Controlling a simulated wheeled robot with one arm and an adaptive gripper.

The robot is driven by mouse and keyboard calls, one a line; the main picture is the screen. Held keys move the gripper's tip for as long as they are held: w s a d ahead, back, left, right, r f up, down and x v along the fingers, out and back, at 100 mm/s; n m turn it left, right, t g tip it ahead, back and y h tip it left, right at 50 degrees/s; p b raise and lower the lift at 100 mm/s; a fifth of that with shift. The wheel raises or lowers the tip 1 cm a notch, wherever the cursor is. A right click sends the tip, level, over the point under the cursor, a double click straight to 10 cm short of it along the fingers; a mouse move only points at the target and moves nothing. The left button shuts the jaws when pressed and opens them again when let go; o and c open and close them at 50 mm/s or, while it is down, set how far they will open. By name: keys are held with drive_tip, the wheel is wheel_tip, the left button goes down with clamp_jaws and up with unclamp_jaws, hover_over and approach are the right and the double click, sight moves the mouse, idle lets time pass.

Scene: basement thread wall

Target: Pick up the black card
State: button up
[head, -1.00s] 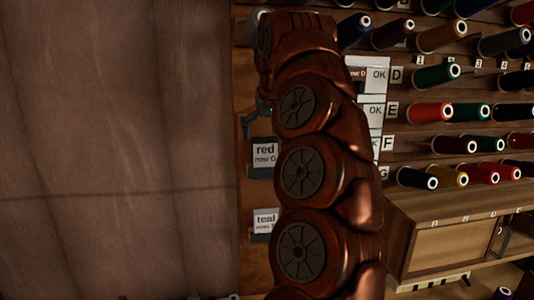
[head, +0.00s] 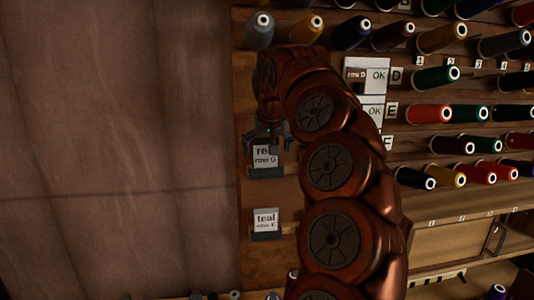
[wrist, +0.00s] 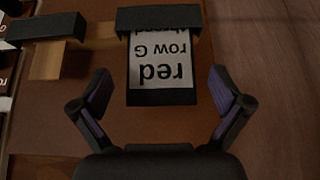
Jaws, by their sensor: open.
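No card that I can read as black shows. A white card reading "red row G" (head: 265,158) stands in a dark holder on the brown board; it also shows upside down in the wrist view (wrist: 160,72). A "teal" card (head: 265,220) stands below it in the head view. A card reading "row D" (head: 355,74), its first word unreadable, is at row D beside an OK label. My gripper (head: 273,133) is over the top of the red card. In the wrist view my gripper (wrist: 160,76) is open and empty, its fingers on either side of the red card.
An empty-looking black holder (wrist: 46,27) is at the wrist view's upper left. Several thread spools (head: 430,113) stick out from the rack at right. A wooden cabinet (head: 450,235) is below them. The brown wall panel (head: 110,150) at left is clear.

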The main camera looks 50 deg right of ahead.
drive_tip(key=shift+x, duration=0.9)
drive_tip(key=shift+c, duration=0.2)
drive_tip(key=c, duration=0.7)
drive_tip(key=shift+r, duration=0.1)
